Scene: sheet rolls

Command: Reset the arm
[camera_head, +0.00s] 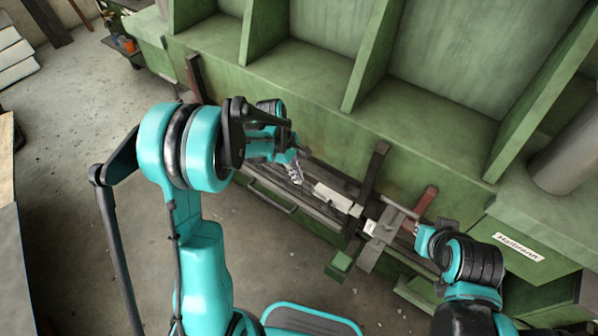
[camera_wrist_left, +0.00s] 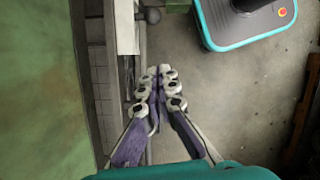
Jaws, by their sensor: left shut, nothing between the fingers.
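My left arm comes in from the left in the head view, and its gripper (camera_head: 296,172) is small and partly hidden by the wrist, in front of the green machine. In the left wrist view the left gripper (camera_wrist_left: 158,76) has its fingertips together, with nothing between them. It hangs beside the machine's long edge, over the grey floor. My right arm shows at the lower right of the head view. Its gripper is not clearly visible there; the wrist ends near the machine's front rails.
A large green machine (camera_head: 300,103) with upright ribs fills the back. Grey rails (camera_head: 322,212) and a white block (camera_head: 333,197) run along its front. A red lever (camera_head: 426,199) stands near the right wrist. A table edge (camera_head: 8,190) is at far left. Concrete floor (camera_head: 80,110) is open at left.

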